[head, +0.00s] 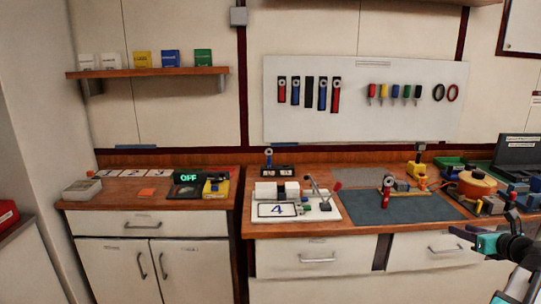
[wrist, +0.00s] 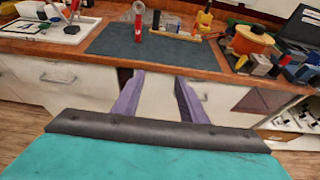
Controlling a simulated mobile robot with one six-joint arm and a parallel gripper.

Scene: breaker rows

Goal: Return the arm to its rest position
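My gripper (head: 462,238) is at the right of the head view, in front of the right bench. My dark arm with teal parts reaches in from the lower right edge. In the wrist view my gripper (wrist: 158,92) shows two purple fingers well apart, with nothing between them. Behind the fingers are the drawer fronts (wrist: 65,78) and the bench top's front edge. The fingers appear apart from the bench. The rest of my arm is mostly out of view.
The right bench carries a blue-grey mat (head: 395,207), a white board marked 4 (head: 277,210), an orange round thing (head: 477,184) and a dark laptop (head: 517,152). The left bench holds a display reading OFF (head: 188,178). Floor (wrist: 22,138) shows in front of the drawers.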

